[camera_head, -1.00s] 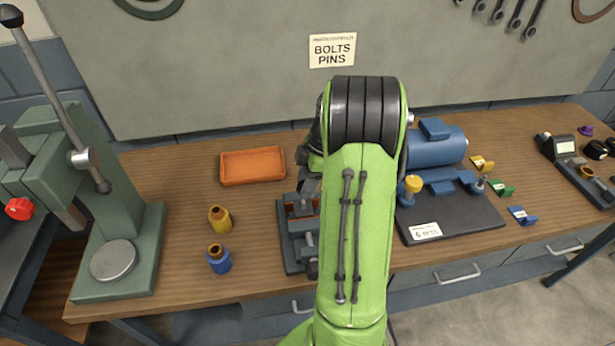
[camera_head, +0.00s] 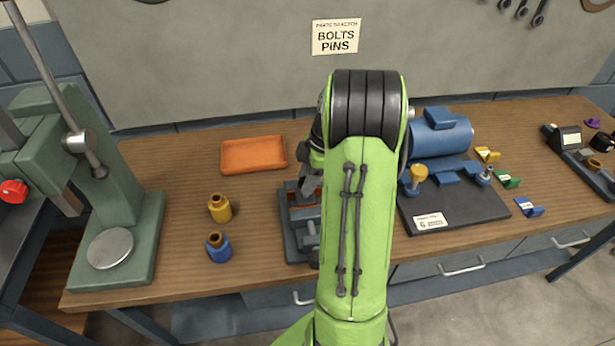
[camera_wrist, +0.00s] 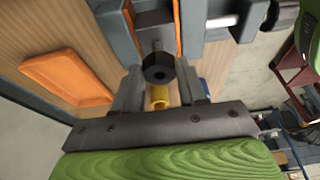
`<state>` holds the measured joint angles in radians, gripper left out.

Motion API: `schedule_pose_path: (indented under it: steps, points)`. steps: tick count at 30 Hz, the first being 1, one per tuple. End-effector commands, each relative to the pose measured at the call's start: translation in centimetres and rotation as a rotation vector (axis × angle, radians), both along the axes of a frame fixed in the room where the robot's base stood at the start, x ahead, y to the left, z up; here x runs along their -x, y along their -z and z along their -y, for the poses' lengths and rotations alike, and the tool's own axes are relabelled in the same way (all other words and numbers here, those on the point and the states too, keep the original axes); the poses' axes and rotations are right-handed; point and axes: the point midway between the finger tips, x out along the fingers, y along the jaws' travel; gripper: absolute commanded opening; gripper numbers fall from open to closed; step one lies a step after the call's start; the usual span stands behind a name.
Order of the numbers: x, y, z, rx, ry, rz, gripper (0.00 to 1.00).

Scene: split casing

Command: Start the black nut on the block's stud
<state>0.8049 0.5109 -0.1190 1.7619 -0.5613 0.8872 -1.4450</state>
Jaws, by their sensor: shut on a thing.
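The black nut (camera_wrist: 158,68) is a dark hex piece with a hole, held between the fingertips of my gripper (camera_wrist: 160,78) in the wrist view. My gripper is shut on it. The block (camera_wrist: 154,18) is a dark piece clamped between the orange-lined jaws of the vise (camera_wrist: 190,20). A short grey stud (camera_wrist: 157,46) seems to show just beyond the nut; whether the two touch I cannot tell. In the head view the vise (camera_head: 292,240) stands on the bench, and my gripper (camera_head: 311,188) is over it, partly hidden by my arm.
An orange tray (camera_head: 253,155) lies behind and left of the vise. A blue motor unit (camera_head: 440,135) on a dark plate is to the right.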

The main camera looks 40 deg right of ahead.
Motion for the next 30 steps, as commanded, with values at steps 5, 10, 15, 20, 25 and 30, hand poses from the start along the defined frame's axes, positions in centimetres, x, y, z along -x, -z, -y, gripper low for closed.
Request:
schedule_pose_path:
  steps: [5,10,15,20,25,30]
  points:
    - [0.0,0.0,0.0,0.001,0.000,0.001,0.06]
    - [0.0,0.1,0.0,0.001,0.000,0.001,0.06]
    - [0.0,0.4,0.0,0.001,0.000,0.001,0.06]
    - [0.0,0.6,0.0,0.001,0.000,0.001,0.06]
    - [0.0,0.9,0.0,0.001,0.000,0.001,0.06]
    - [0.0,1.1,0.0,0.001,0.000,0.001,0.06]
